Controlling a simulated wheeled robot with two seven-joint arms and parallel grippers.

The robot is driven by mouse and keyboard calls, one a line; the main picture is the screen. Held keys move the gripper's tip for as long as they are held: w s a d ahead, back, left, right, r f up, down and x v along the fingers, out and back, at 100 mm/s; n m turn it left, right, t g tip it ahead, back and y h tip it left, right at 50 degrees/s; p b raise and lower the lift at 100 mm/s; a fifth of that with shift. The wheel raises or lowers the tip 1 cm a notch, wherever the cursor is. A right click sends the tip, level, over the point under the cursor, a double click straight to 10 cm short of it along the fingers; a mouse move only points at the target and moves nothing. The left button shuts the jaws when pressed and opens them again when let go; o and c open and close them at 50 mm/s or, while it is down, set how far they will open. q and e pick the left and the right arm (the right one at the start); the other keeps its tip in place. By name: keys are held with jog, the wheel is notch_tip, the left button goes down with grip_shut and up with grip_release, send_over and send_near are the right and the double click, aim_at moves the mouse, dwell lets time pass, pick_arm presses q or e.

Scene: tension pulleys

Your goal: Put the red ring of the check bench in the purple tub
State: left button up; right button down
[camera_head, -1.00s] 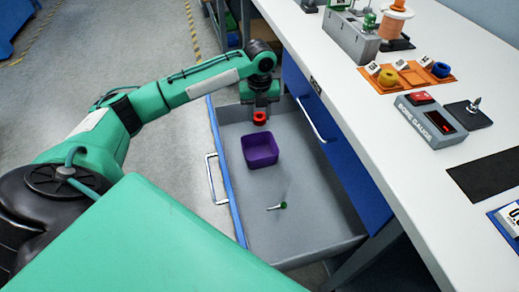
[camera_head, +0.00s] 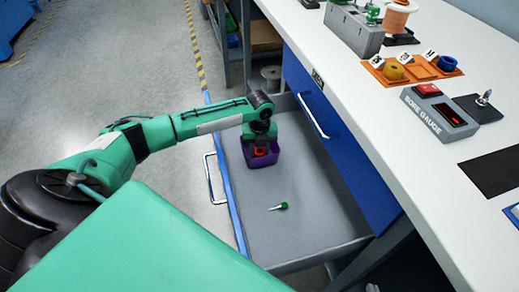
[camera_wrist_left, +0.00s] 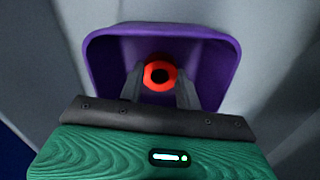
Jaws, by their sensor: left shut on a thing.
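The purple tub (camera_head: 263,163) stands in the open grey drawer, toward its far end; it also shows in the left wrist view (camera_wrist_left: 228,62). My left gripper (camera_head: 260,150) is over the tub. It is shut on the red ring (camera_head: 260,152). In the left wrist view the ring (camera_wrist_left: 159,63) sits between the two fingertips (camera_wrist_left: 160,78), with the tub's walls around it in the picture. I cannot tell whether the ring touches the tub's floor. My right gripper is not in view.
A green-headed tool (camera_head: 279,207) lies on the drawer floor (camera_head: 300,235). On the white bench are an orange tray (camera_head: 412,68) with a yellow and a blue ring, and the bore gauge (camera_head: 438,112). The near part of the drawer is mostly clear.

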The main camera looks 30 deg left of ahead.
pick_arm(q)
jog(key=shift+f, duration=0.1)
jog(key=o, duration=1)
jog(key=shift+r, duration=0.3)
notch_tip(320, 180, up, 12)
jog(key=p, duration=0.2)
jog(key=shift+f, duration=0.15)
pick_arm(e)
jog(key=d+g, duration=0.1)
jog(key=s+d+g+h, duration=0.1)
jog(key=d, duration=0.1)
jog(key=s+d+g+h, duration=0.1)
jog(key=shift+s+d+r, duration=0.1)
jog(key=shift+d+r, duration=0.05)
jog(key=shift+d, duration=0.25)
pick_arm(q)
jog(key=shift+p, duration=0.35)
